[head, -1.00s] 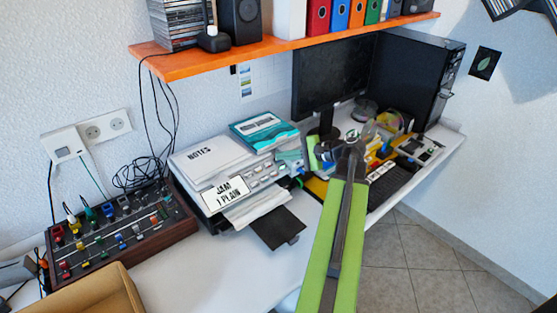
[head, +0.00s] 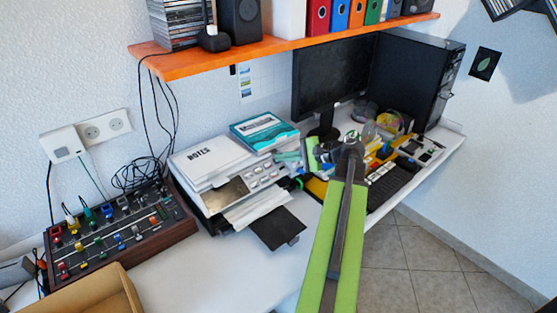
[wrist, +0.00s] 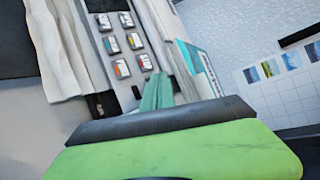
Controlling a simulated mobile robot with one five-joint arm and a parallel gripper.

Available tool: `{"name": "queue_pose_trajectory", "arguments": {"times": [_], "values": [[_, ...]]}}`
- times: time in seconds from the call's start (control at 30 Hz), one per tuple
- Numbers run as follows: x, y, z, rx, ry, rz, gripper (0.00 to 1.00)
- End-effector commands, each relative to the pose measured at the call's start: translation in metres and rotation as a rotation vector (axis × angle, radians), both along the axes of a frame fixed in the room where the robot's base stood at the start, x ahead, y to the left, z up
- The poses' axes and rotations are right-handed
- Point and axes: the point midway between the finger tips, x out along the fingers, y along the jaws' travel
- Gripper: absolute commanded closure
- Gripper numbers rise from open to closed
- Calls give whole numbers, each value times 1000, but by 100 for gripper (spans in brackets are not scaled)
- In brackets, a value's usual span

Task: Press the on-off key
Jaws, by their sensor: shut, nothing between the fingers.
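The printer (head: 218,200) stands on the desk, with a panel of several grey keys (head: 264,174) on its front right. In the wrist view the keys (wrist: 122,67) stand in two columns with small labels too blurred to read, so I cannot tell which is the on-off key. One lower key has a red mark. My gripper (head: 352,143) is shut and empty, to the right of the printer and apart from the keys in the head view. Its green and dark end (wrist: 160,120) fills the bottom of the wrist view.
A NOTES pad (head: 205,153) and a teal book (head: 264,130) lie on the printer. Paper and a dark tray (head: 277,228) stick out in front. A monitor (head: 330,80), keyboard (head: 388,185) and clutter stand to the right. An orange shelf (head: 270,45) hangs above.

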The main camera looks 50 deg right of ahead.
Motion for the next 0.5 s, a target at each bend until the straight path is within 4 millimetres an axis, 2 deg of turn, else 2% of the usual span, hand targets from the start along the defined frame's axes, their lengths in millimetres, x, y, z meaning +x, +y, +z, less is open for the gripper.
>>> {"name": "queue_pose_trajectory", "arguments": {"times": [0.2, 0.5], "values": [[-7, 1, 15, 0, 0, 0, 100], [-8, 1, 14, 0, 0, 0, 100]]}}
